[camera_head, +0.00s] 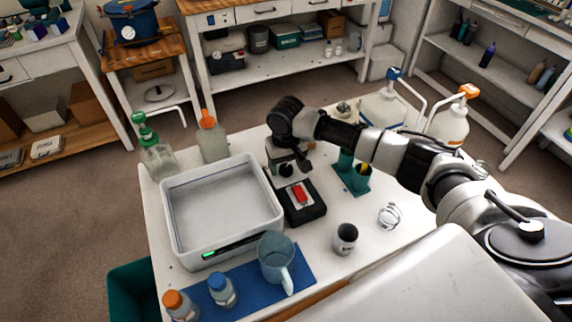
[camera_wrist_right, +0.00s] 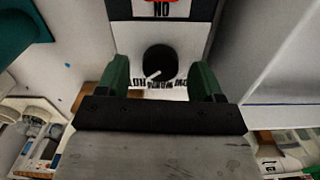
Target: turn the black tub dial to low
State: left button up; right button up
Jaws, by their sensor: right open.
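The black dial (camera_wrist_right: 160,62) is round, with a white pointer toward the lower left in the right wrist view. Upside-down lettering curves below it, partly hidden and hard to read; the left end looks like HOT. The dial sits on the panel of a small black unit with a red switch (camera_head: 300,193), beside the white tub (camera_head: 181,232). My right gripper (camera_wrist_right: 162,72) is open, with its green fingers on either side of the dial and a gap on both sides. In the head view my right arm reaches in from the right and hides much of the panel. My left gripper is not in view.
A blue mat (camera_head: 243,297) with a jug (camera_head: 273,258) and capped bottles lies in front of the tub. A dark cup (camera_head: 345,239) and a green rack (camera_head: 352,180) stand right of the unit. Pump bottles stand at the back. Bare tabletop lies around the cup.

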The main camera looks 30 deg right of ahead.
jog(key=shift+f, duration=0.5)
jog(key=shift+c, duration=0.2)
jog(key=c, duration=0.9)
jog(key=shift+r+n+p, duration=0.2)
jog(key=shift+n+p, duration=1.1)
jog(key=shift+p, duration=0.1)
jog(key=shift+n+p, duration=0.7)
jog(key=shift+n, duration=0.2)
jog(key=n+p, duration=0.1)
jog(key=n, duration=0.1)
jog(key=shift+n, duration=0.3)
jog(key=n+p, duration=0.1)
jog(key=n, duration=0.1)
jog(key=shift+f+n, duration=0.1)
jog(key=shift+n, duration=0.3)
jog(key=n+p, duration=0.1)
jog(key=n, duration=0.2)
jog(key=shift+n, duration=0.3)
jog(key=n, duration=0.3)
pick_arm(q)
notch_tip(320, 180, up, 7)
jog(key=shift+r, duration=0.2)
pick_arm(e)
jog(key=shift+n, duration=1.6)
